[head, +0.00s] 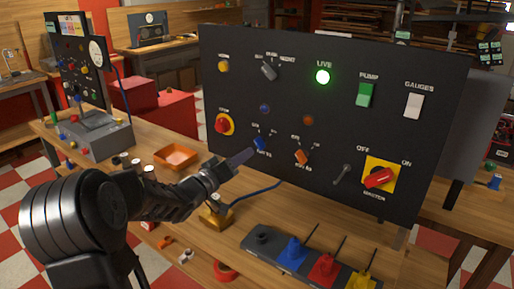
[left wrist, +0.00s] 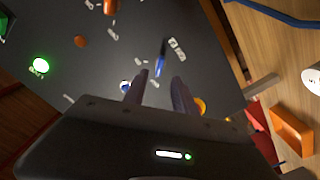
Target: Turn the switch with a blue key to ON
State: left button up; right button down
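The blue key (head: 260,143) sits in a switch low on the left half of the black panel (head: 340,120). Small white labels surround it, too small to read surely. The blue key also shows in the left wrist view (left wrist: 161,58), beyond my fingertips. My left gripper (head: 241,157) is just left of and below the key, pointing at it. In the left wrist view its two fingers (left wrist: 160,78) stand apart with nothing between them. I cannot tell from these views whether they touch the key. My right gripper is not in view.
An orange key switch (head: 301,157) is right of the blue one. A red stop button (head: 222,125) is to its left, and a blue lamp (head: 265,108) is above. A red master handle (head: 379,178) is at lower right. An orange tray (head: 176,157) lies on the bench.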

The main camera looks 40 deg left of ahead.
aim_at(257, 146)
pick_arm(q)
jog(key=w+p, duration=0.1)
jog(key=w, duration=0.6)
jog(key=shift+w, duration=0.4)
jog(key=shift+c, duration=0.4)
grip_shut()
